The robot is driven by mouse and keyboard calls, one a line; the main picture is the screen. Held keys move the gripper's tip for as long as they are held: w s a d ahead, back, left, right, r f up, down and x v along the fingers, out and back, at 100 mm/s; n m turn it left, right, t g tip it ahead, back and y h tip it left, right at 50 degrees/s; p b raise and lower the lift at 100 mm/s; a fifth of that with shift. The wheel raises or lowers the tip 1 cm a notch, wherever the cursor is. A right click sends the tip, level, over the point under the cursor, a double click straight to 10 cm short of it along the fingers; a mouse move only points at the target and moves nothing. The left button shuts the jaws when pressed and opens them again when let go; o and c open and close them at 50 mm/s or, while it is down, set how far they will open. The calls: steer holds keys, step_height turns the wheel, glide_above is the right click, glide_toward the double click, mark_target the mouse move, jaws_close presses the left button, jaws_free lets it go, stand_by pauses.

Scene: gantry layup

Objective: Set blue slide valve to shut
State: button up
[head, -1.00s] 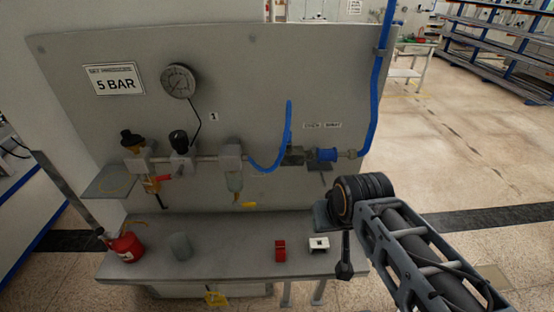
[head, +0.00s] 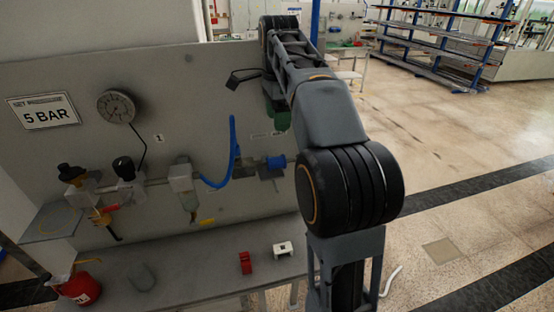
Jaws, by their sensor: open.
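The blue slide valve (head: 275,162) is a short blue sleeve at the right end of the pipe line, low on the grey panel, beside a dark fitting. Its set position cannot be told at this size. My arm reaches up in front of the panel's right side. My gripper (head: 278,117) hangs from the wrist above the valve, apart from it in the picture, and is partly hidden behind the forearm. It is open; nothing shows in it.
A blue hose (head: 230,150) loops left of the valve. A gauge (head: 116,107) and a 5 BAR sign (head: 43,111) are on the panel.

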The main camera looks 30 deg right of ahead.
mark_target(278, 159)
step_height(278, 159, down, 13)
steer(key=shift+f, duration=0.2)
stand_by(0.4)
steer(key=shift+c, duration=0.2)
